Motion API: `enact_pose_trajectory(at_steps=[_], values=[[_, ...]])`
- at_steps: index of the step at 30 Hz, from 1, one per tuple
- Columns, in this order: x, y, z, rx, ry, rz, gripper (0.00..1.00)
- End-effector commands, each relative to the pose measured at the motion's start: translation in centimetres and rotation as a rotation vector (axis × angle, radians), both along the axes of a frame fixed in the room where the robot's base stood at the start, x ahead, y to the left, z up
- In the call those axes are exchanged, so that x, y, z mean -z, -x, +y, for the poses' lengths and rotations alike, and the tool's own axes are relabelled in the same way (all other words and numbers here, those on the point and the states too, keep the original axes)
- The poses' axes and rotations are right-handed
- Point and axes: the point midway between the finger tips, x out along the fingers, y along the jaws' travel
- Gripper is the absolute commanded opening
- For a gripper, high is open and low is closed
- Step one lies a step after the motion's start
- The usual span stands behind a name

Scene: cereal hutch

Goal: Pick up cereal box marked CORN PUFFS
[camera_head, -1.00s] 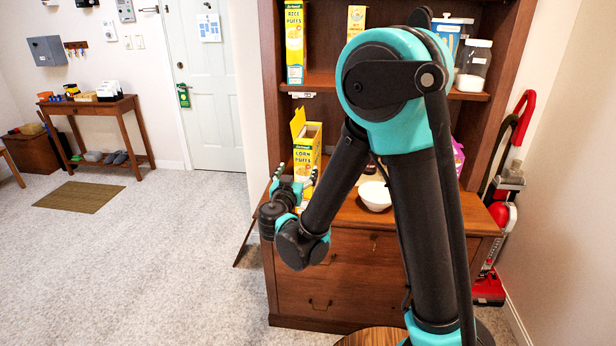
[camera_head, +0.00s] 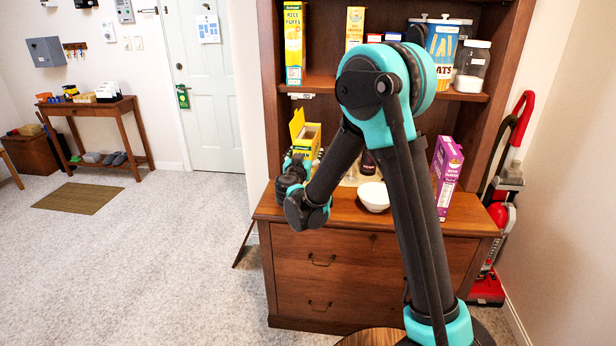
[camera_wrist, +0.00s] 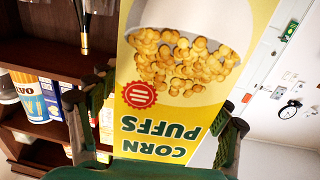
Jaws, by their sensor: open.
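The yellow CORN PUFFS box (camera_head: 305,137) stands on the hutch counter at its left end, with its top flap open. In the wrist view the box (camera_wrist: 172,105) is close up and fills the middle, its lettering upside down. My gripper (camera_head: 301,160) is in front of the box in the head view and hides its lower part. In the wrist view my gripper (camera_wrist: 160,130) is open, with one finger on each side of the box. I cannot tell whether the fingers touch it.
A white bowl (camera_head: 373,196) and a purple box (camera_head: 446,176) stand to the right on the counter (camera_head: 340,212). A dark bottle (camera_head: 368,163) is behind my arm. A RICE PUFFS box (camera_head: 294,43) and jars (camera_head: 472,66) are on the shelf above.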

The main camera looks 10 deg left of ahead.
Motion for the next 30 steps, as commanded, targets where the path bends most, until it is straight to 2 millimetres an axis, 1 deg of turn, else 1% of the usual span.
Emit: enact_pose_trajectory(at_steps=[1, 4, 11, 27, 30], values=[[0.0, -0.9, -0.1, 0.003, 0.0, 0.0, 0.78], [0.0, -1.8, -0.2, 0.001, 0.0, 0.0, 0.78], [0.0, -2.0, -0.2, 0.0, 0.0, 0.0, 0.78], [0.0, -1.9, -0.2, 0.0, 0.0, 0.0, 0.11], [0.0, -1.9, -0.2, 0.0, 0.0, 0.0, 0.0]])
